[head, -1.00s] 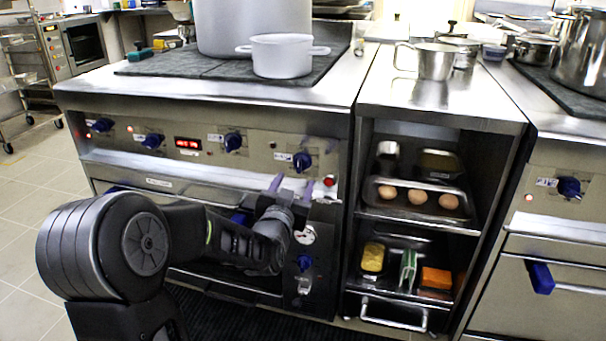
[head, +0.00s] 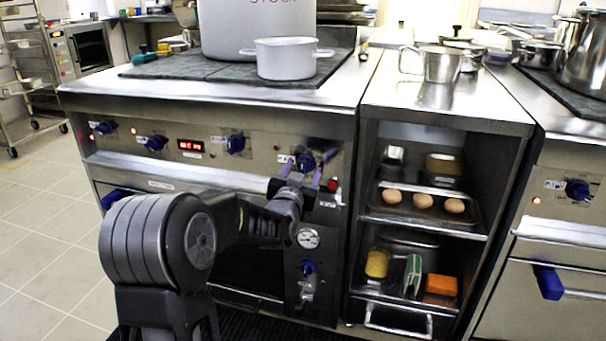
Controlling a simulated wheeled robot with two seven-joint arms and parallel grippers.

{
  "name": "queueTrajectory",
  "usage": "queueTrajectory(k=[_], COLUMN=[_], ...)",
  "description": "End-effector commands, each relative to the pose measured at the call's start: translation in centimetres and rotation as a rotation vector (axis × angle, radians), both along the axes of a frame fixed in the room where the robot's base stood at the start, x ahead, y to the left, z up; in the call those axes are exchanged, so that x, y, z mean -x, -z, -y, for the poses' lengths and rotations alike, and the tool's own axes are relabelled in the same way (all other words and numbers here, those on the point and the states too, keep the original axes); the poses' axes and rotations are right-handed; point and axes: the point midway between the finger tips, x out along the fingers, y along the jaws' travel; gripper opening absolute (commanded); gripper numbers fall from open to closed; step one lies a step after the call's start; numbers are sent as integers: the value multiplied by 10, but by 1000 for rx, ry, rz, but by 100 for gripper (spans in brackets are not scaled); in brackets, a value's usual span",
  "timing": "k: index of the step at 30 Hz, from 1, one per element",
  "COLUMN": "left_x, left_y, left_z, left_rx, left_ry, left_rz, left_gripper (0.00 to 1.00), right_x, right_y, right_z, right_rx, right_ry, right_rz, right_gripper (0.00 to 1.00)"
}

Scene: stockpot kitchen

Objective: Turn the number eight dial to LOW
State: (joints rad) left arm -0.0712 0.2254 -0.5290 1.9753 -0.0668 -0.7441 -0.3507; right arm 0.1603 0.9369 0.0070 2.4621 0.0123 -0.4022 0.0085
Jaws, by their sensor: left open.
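Several blue dials run along the stove's steel front panel, each beside a small white label too small to read, so I cannot tell which is number eight. The rightmost upper dial (head: 306,161) is directly in front of my left gripper (head: 301,168). The gripper is open, its two purple-tinted fingers pointing up toward the panel, one on each side of this dial. I cannot tell whether they touch it. Other dials are the far left one (head: 105,127), the second one (head: 156,142), the middle one (head: 235,144) and a lower one (head: 308,267). My right gripper is out of view.
A red display (head: 190,146) sits between the upper dials. A red button (head: 333,185) and a round gauge (head: 308,238) are close to my left gripper. A white pot (head: 286,60) stands on the stove. An open shelf with eggs (head: 423,201) is to the right.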

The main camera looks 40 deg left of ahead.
Motion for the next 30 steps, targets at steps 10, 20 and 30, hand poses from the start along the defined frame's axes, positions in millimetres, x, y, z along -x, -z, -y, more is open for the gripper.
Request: queueTrajectory(k=[10, 20, 30], left_x=[-6, -6, -6], left_y=[0, 0, 0], left_z=[-3, -3, -3], left_rx=[1, 1, 1], left_ry=[0, 0, 0], left_rz=[-1, 0, 0], left_gripper=[59, 33, 5], right_x=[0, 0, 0], right_y=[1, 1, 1], right_z=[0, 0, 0], right_rx=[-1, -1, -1], right_ry=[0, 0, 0], right_rz=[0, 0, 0], right_gripper=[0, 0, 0])
